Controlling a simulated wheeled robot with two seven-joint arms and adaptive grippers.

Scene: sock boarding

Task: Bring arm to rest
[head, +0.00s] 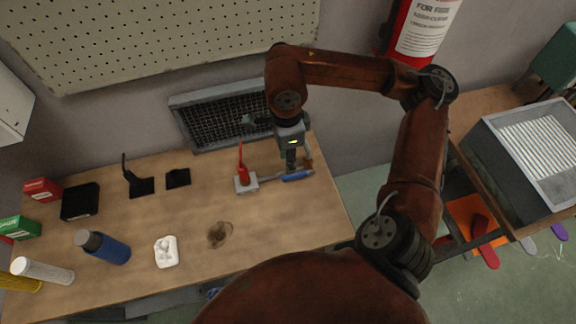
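My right arm comes in from the lower right, arches over the back of the bench and bends down. My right gripper (291,164) points down over the right end of the wooden bench (200,205). Its fingers are small and dark, and I cannot tell whether they are open or shut. Just below it lies a blue-handled tool (297,176); I cannot tell whether they touch. A red upright tool (243,170) on a grey block (246,184) stands to the left of the gripper. My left gripper is not in view.
A grey grille panel (222,110) stands behind the bench. A blue bottle (110,249), white lump (166,252) and black stands (138,186) occupy its left and middle. A fire extinguisher (425,30) hangs on the wall; a grey tray (500,190) stands at right.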

